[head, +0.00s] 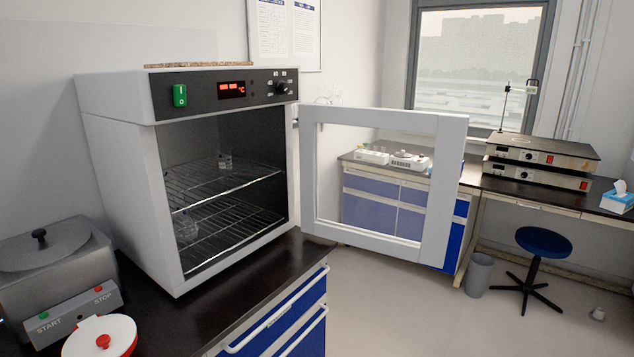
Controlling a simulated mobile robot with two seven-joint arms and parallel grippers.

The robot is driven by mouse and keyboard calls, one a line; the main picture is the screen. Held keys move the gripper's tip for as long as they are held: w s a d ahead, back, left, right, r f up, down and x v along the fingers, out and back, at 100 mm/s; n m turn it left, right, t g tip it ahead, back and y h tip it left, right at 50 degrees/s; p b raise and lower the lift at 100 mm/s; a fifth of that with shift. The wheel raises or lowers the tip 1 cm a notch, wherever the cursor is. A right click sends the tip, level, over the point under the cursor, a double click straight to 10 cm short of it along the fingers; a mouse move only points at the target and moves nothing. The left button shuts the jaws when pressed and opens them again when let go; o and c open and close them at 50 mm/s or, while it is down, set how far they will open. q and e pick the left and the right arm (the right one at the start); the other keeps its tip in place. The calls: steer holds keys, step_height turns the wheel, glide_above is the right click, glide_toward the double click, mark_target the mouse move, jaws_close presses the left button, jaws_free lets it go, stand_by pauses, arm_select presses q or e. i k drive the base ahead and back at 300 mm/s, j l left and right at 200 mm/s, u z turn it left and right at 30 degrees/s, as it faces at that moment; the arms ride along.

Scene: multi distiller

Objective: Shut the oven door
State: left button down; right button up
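The oven (125,180) is a white box standing on the dark bench at the left. Its door (452,190), a white frame around a clear window, stands wide open. The door is joined at the right edge of the oven front and reaches out to the right over the floor. Inside the oven are wire racks (225,186) with small glass items on them. The control panel (232,90) has a green switch and a lit red display. Neither of my grippers shows in the head view.
A metal bath with a lid (42,247) and a white container with a red knob (100,338) stand at the bench's left front. Blue drawers (290,320) are under the bench. A stool (540,243) and bin (479,273) stand farther right. The floor before the door is clear.

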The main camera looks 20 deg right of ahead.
mark_target(383, 180)
steer(key=u, duration=0.4)
steer(key=l+u, duration=0.1)
steer(key=u, duration=0.3)
steer(key=l+u, duration=0.1)
steer(key=u, duration=0.7)
steer(key=l, duration=0.7)
steer(key=k+l+u, duration=0.1)
steer(key=l, duration=0.6)
steer(key=k+l, duration=0.1)
steer(key=l, duration=0.55)
